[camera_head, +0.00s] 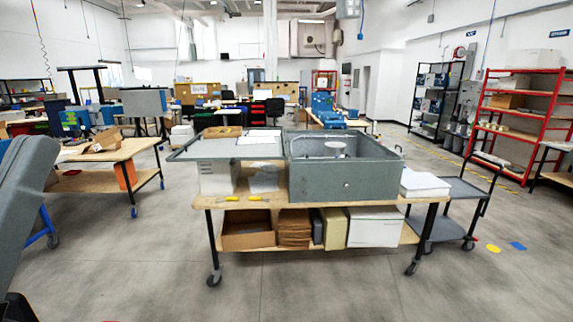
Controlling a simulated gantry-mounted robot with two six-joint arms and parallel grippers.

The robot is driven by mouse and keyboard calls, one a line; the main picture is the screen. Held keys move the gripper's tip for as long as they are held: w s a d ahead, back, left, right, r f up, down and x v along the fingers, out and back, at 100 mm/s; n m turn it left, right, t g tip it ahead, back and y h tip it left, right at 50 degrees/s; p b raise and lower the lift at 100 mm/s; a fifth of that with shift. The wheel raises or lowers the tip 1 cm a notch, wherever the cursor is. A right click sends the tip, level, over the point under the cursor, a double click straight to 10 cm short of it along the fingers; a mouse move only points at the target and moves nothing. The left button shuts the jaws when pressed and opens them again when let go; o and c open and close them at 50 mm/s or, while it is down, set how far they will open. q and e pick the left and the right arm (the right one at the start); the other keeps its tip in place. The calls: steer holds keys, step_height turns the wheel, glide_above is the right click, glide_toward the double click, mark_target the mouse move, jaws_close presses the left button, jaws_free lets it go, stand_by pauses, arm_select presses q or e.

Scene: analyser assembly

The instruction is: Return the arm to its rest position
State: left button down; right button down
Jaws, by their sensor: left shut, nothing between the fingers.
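My left arm (22,205) comes in at the left edge as a large grey link slanting down. At its lower end, a dark part of my left gripper (17,308) shows in the bottom left corner, mostly cut off by the frame. It is shut and empty, well to the left of the wheeled workbench (285,198) and apart from it. My right arm and right gripper are not in view. The grey analyser housing (345,180) stands open on the workbench, with its flat lid panel (228,150) out to the left.
A wooden-topped cart (112,150) stands at left, beyond my arm. Boxes fill the workbench's lower shelf. Red shelving (520,115) stands far right. The floor in front is clear.

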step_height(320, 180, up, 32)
steer(key=p, duration=2.9)
